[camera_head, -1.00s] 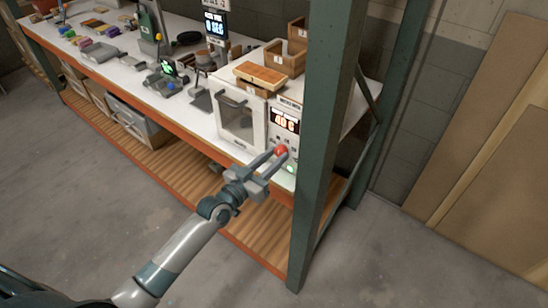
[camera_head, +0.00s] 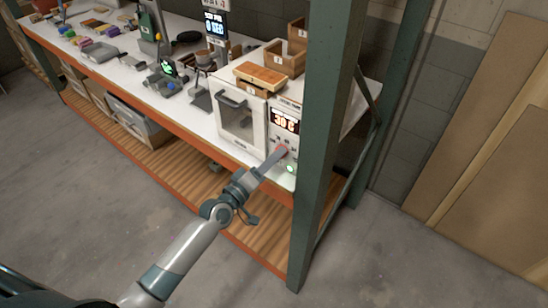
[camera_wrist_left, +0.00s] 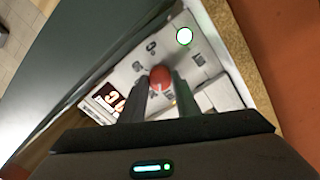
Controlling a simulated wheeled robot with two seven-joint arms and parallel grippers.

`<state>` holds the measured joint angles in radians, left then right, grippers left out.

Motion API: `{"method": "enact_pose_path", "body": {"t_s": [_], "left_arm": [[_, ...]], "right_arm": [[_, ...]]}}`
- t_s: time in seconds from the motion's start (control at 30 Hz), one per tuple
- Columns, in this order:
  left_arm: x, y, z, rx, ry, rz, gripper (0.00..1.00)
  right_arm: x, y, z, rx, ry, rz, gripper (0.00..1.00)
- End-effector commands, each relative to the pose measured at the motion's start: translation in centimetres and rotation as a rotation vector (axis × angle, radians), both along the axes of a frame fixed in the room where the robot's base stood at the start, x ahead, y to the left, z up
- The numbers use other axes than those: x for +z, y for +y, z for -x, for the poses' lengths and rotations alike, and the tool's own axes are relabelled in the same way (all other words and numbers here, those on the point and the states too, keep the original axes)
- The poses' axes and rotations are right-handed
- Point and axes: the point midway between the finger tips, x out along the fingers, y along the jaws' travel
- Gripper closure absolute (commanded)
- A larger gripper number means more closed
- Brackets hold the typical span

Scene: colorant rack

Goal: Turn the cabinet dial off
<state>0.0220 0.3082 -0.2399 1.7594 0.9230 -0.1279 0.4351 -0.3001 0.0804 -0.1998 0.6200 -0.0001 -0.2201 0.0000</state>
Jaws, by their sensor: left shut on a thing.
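The white cabinet (camera_head: 241,118) stands at the right end of the bench, with a lit display (camera_head: 286,121) on its control panel. The red dial (camera_head: 282,148) is below the display, mostly covered by my fingers in the head view. In the left wrist view the dial (camera_wrist_left: 161,78) shows as a red knob between my fingertips. My left gripper (camera_head: 280,152) is at the panel, shut on the dial, its fingers on both sides of it. A green light (camera_wrist_left: 184,36) glows on the panel near the dial. My right gripper is not in view.
A green upright post (camera_head: 327,130) stands just right of the cabinet. Wooden boxes (camera_head: 284,58) and an orange-brown block (camera_head: 260,75) sit on and behind the cabinet. Tools and a scale fill the bench to the left. The floor in front is clear.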

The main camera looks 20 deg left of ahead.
Motion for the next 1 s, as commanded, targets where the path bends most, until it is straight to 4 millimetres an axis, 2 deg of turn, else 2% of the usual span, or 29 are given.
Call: {"method": "enact_pose_path", "body": {"t_s": [0.2,0.5,1.0], "left_arm": [[-0.07,-0.02,0.03,0.001,0.068,0.182,0.94],[-0.05,-0.04,0.03,0.0,0.13,0.355,0.94],[-0.09,-0.05,0.03,0.0,0.151,0.412,0.94]], "right_arm": [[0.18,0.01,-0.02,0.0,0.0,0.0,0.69],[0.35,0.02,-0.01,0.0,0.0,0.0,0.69],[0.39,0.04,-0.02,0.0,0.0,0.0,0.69]]}}
